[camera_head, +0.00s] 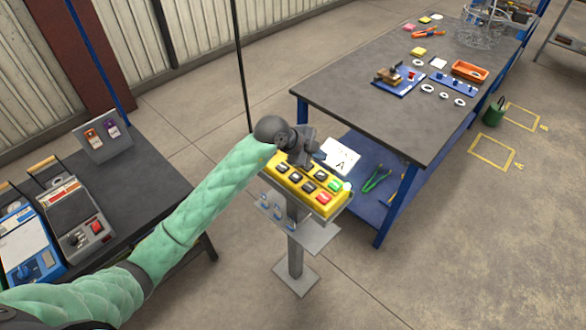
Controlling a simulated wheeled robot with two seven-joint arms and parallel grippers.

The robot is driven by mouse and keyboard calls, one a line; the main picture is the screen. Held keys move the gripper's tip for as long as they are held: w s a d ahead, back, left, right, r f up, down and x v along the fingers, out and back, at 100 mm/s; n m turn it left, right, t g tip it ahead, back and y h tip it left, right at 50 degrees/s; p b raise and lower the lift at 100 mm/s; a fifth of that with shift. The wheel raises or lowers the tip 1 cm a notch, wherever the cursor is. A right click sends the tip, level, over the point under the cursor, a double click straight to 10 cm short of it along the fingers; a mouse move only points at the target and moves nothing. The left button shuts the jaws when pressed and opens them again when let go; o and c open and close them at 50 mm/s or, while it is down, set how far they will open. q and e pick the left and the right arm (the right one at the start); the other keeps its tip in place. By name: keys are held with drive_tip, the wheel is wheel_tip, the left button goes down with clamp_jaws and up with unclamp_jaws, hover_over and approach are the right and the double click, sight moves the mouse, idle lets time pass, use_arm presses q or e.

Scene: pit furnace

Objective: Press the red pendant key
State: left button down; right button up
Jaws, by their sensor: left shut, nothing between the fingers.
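The yellow pendant (299,184) lies on a small stand with a grey post. Several dark keys, a red key (323,198) and a green key (334,186) show on its top. The red key is near the front right end and is uncovered. My left arm, in a green quilted sleeve, reaches in from the lower left. My left gripper (313,160) is shut and empty, over the back edge of the pendant, up and left of the red key. Its fingertips are small and dark, and I cannot tell whether they touch the pendant. My right gripper is not in view.
A dark workbench (350,80) with loose parts and an orange tray (469,71) stands at the back right. A second dark table (140,170) with control boxes stands at the left. A black cable hangs behind the pendant. The floor at the lower right is clear.

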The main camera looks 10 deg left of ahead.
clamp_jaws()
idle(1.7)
